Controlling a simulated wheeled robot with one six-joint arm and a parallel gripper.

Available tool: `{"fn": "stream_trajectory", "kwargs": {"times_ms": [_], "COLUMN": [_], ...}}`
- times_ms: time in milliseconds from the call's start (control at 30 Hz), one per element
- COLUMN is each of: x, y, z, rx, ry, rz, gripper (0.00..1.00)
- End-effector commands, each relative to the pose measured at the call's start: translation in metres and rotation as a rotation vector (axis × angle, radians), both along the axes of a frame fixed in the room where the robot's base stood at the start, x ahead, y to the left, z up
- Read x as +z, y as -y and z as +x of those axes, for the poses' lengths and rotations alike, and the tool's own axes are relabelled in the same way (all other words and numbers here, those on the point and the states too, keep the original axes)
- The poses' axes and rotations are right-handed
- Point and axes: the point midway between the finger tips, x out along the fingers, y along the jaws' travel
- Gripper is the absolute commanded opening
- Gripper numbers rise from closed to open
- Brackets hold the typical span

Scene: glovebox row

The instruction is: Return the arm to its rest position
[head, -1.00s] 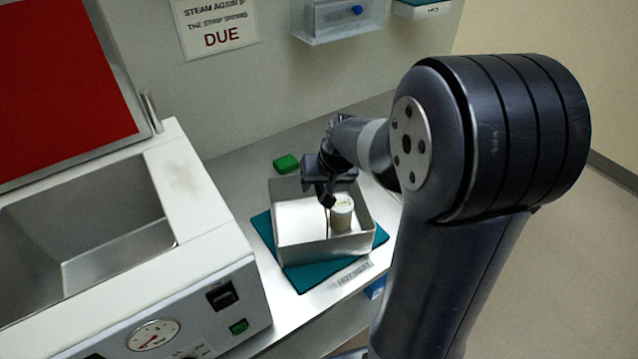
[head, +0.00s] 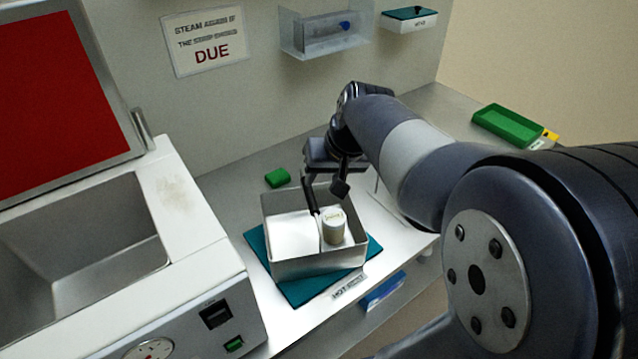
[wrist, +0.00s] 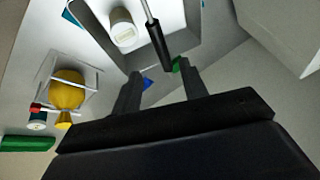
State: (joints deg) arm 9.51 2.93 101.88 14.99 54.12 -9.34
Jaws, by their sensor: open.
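My gripper (head: 338,182) is open and empty above the back of a metal tray (head: 318,264). In the wrist view its two fingers (wrist: 158,82) are spread apart. A thin tool with a black handle (head: 311,199) stands tilted in the tray, close to the fingers. In the wrist view its handle (wrist: 159,45) lies just beyond the fingertips, not between them. My arm reaches in from the right, bent over the bench, and its near links fill the lower right of the head view.
A white lidded jar (head: 333,229) stands in the tray, on a teal mat (head: 303,291). A white bath unit (head: 187,205) with a raised lid is at left. A green block (head: 278,178) lies behind the tray; a green bin (head: 508,125) is at far right. Wall holders (head: 327,42) hang behind.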

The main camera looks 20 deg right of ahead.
Motion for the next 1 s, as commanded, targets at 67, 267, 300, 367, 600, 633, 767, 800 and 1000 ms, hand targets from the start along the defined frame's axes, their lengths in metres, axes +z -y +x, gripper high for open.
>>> {"fn": "stream_trajectory", "kwargs": {"times_ms": [67, 267, 300, 367, 600, 633, 767, 800, 1000], "x": [0.005, 0.007, 0.007, 0.007, -0.003, -0.006, -0.026, -0.034, -0.068], "y": [0.001, 0.001, 0.001, 0.001, -0.001, -0.001, -0.005, -0.006, -0.011], "z": [-0.002, -0.003, -0.003, -0.003, 0.0, 0.002, 0.01, 0.013, 0.029], "rx": [0.0, 0.0, 0.0, 0.0, 0.001, 0.001, 0.002, 0.003, 0.001], "ry": [0.001, 0.0, 0.0, 0.0, -0.004, -0.004, -0.006, -0.007, -0.006], "rz": [0.0, 0.0, 0.0, 0.0, 0.001, 0.001, 0.001, 0.001, 0.0], "gripper": [0.41, 0.41, 0.41, 0.41, 0.41, 0.41, 0.41, 0.41, 0.41]}}
